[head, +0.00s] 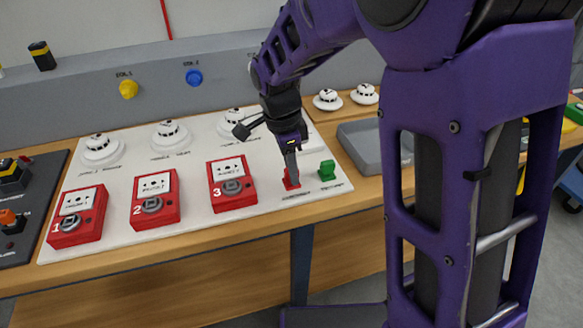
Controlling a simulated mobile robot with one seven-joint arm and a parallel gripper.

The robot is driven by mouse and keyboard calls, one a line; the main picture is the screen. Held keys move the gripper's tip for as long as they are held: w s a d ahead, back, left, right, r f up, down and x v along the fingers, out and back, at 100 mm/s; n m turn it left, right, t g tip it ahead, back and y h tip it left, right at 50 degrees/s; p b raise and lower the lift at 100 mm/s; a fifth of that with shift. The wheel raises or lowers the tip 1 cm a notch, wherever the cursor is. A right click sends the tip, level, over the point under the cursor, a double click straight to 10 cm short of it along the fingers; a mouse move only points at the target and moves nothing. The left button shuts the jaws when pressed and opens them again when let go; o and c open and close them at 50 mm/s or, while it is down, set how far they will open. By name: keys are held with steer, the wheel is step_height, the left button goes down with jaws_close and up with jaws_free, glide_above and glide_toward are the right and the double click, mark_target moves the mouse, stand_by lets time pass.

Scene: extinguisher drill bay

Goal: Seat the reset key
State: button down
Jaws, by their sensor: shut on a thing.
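My gripper (291,170) points down over the right part of the white board (262,204), its fingers shut on a small red piece (291,182), which I take to be the reset key. The fingers hide much of this piece, and I cannot tell whether it touches the board. A small green key-like piece (327,170) stands just to the right. Three red call-point boxes, numbered 1 (77,216), 2 (155,198) and 3 (232,183), stand in a row to the left, each with a round grey part on its front.
White smoke detectors (170,135) line the back of the board. A grey tray (362,147) lies to the right, partly behind my arm. A dark panel (32,222) with switches is at the far left. Yellow (129,89) and blue (194,77) knobs are on the grey back wall.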

steer(key=shift+f, duration=0.15)
steer(key=shift+c, duration=1.6)
jaws_free()
steer(key=shift+r+p, duration=2.5)
steer(key=shift+r, duration=1.05)
